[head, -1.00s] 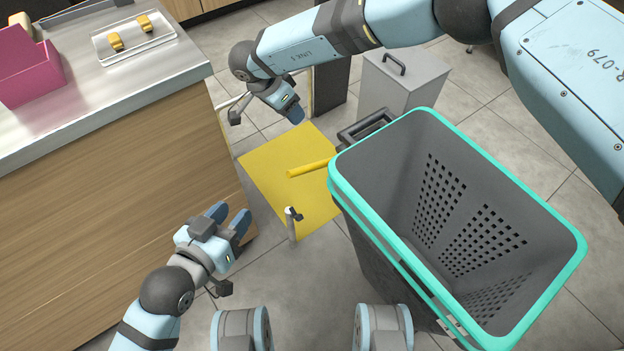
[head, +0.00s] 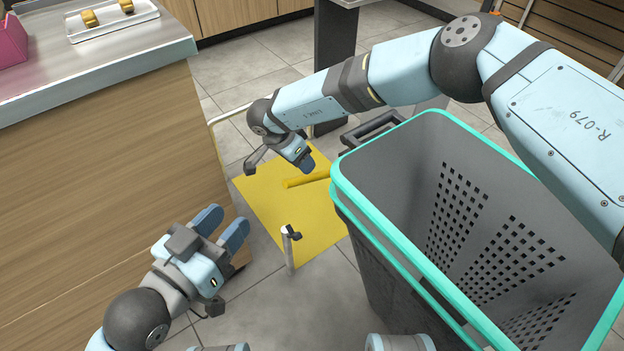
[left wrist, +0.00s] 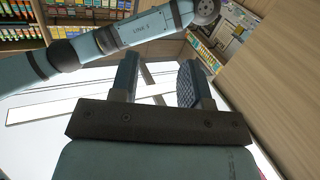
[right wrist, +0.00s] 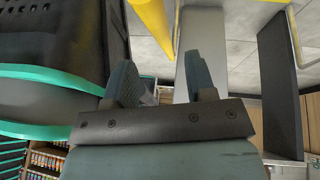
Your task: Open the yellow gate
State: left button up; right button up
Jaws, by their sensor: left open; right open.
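The yellow gate shows as a yellow bar (head: 306,179) above a yellow square (head: 268,205) on the floor; its right end is hidden behind the basket. The bar also crosses the top of the right wrist view (right wrist: 152,22). My right gripper (head: 307,164) points down beside the bar in the head view. In the right wrist view its jaws (right wrist: 162,82) are apart and hold nothing; contact with the bar cannot be told. My left gripper (head: 222,228) is open and empty beside the counter, left of a short pale post (head: 288,252) with a dark top.
A grey shopping basket with a turquoise rim (head: 384,240) stands close on the right, under my right arm. The wooden counter (head: 110,180) fills the left, with a tray (head: 108,30) on top. A dark pillar (head: 333,60) stands behind.

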aim_at(312, 174)
jog(key=b+x, duration=0.2)
jog(key=x, duration=0.5)
jog(key=shift+d+f, duration=0.1)
jog(key=shift+f, duration=0.15)
pick_arm(q)
jog(key=shift+w+a+r+m+t+h, duration=0.15)
jog(key=shift+w+a+m+t, duration=0.1)
jog(key=shift+w+m, duration=0.2)
jog(key=shift+w+a+r+m+t+h, duration=0.15)
jog(key=shift+w+m+t, duration=0.15)
jog(key=shift+m, duration=0.25)
pick_arm(e)
grip_shut()
jog(key=shift+r, duration=0.1)
